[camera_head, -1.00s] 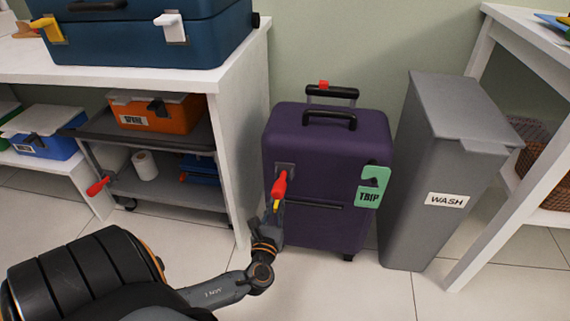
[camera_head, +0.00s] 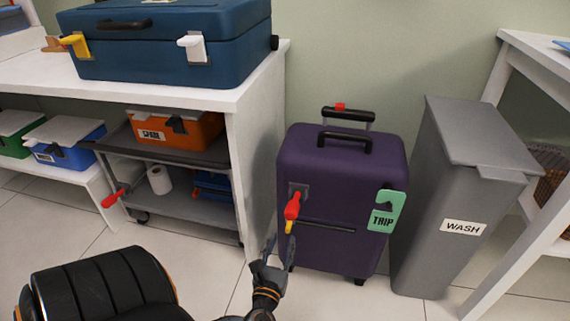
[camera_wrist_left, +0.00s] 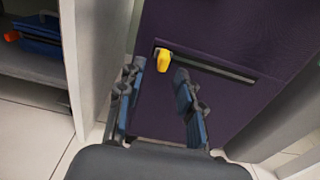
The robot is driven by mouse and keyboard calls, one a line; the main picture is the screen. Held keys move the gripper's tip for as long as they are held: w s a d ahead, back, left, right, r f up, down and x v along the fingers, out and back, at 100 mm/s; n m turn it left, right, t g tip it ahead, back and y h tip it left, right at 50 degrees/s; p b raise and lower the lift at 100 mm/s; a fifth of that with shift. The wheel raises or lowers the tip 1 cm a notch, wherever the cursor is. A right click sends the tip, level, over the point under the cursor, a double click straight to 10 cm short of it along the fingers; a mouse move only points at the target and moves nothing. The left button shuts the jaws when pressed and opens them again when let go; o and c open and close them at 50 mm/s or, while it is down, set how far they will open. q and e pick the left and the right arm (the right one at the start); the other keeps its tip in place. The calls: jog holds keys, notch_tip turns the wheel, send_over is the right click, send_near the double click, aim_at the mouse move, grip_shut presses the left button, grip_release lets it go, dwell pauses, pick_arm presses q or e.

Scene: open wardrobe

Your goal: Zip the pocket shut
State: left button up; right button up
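The purple suitcase (camera_head: 340,190) stands upright on the floor with its handle raised. A dark horizontal zip track (camera_head: 325,226) crosses its front. A yellow zip pull (camera_head: 289,227) sits at the track's left end, just below a red-handled latch (camera_head: 292,206). The pull also shows in the left wrist view (camera_wrist_left: 163,61), ahead of the fingers. My left gripper (camera_head: 269,256) is open and empty, below and left of the pull, apart from it. In the left wrist view its two fingers (camera_wrist_left: 160,100) are spread in front of the suitcase. My right gripper is not seen.
A grey bin (camera_head: 440,190) marked WASH stands close to the suitcase's right. A white bench (camera_head: 262,130) with a blue case (camera_head: 170,45) and a cart (camera_head: 190,205) are at the left. A green TRIP tag (camera_head: 387,211) hangs on the suitcase. Floor in front is clear.

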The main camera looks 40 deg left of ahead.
pick_arm(q)
jog(key=v, duration=0.6)
jog(key=shift+a, duration=0.1)
dwell(0.3)
